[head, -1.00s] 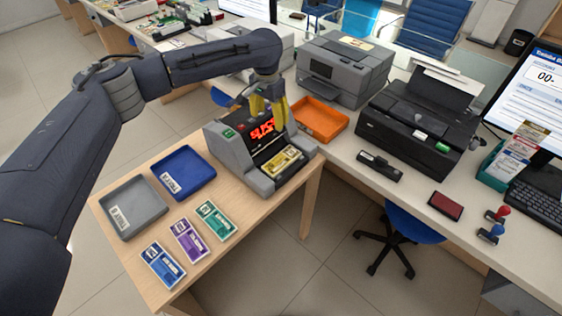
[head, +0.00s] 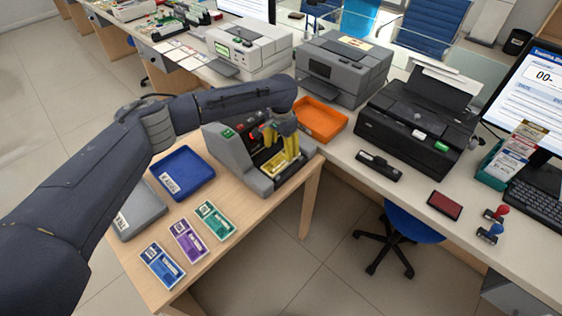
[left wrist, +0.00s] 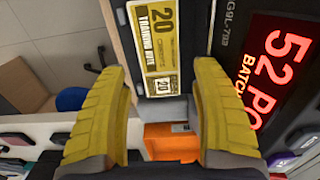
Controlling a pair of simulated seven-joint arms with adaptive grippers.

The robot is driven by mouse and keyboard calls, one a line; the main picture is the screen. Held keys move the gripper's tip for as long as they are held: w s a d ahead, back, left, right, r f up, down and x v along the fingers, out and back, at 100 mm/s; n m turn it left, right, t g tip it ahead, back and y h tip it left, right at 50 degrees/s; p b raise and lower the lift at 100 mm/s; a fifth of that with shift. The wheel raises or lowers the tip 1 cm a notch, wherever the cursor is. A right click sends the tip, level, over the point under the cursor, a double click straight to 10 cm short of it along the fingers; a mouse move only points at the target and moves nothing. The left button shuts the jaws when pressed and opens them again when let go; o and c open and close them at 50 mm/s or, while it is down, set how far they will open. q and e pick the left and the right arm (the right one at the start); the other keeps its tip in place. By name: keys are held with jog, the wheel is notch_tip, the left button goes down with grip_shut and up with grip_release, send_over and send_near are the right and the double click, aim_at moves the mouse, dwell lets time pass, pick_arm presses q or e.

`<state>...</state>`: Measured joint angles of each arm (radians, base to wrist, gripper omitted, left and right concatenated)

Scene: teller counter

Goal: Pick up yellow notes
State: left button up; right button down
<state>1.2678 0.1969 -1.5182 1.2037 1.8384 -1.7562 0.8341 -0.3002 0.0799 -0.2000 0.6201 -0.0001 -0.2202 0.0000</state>
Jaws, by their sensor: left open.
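The yellow notes (head: 275,170) lie in the front tray of the grey counting machine (head: 232,152) on the wooden table. They also show at the top centre of the left wrist view (left wrist: 158,38), printed with "20". My left gripper (head: 282,160) has yellow fingers and is over the notes, partly hiding them. In the left wrist view the fingers of my left gripper (left wrist: 163,76) are spread apart with nothing between them, and the notes appear beyond their tips. My right gripper is not in view.
Blue (head: 183,174) and grey (head: 140,212) trays stand left of the machine. Blue (head: 162,265), purple (head: 188,240) and green (head: 215,220) note bundles lie in front. An orange tray (head: 320,122) and a black printer (head: 415,125) are on the counter.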

aim_at(282, 159)
pick_arm(q)
jog(key=shift+w+d+f, duration=0.1)
jog(key=shift+f, duration=1.4)
jog(key=shift+w+d+f, duration=0.1)
jog(key=shift+f, duration=1.35)
jog(key=c, duration=1)
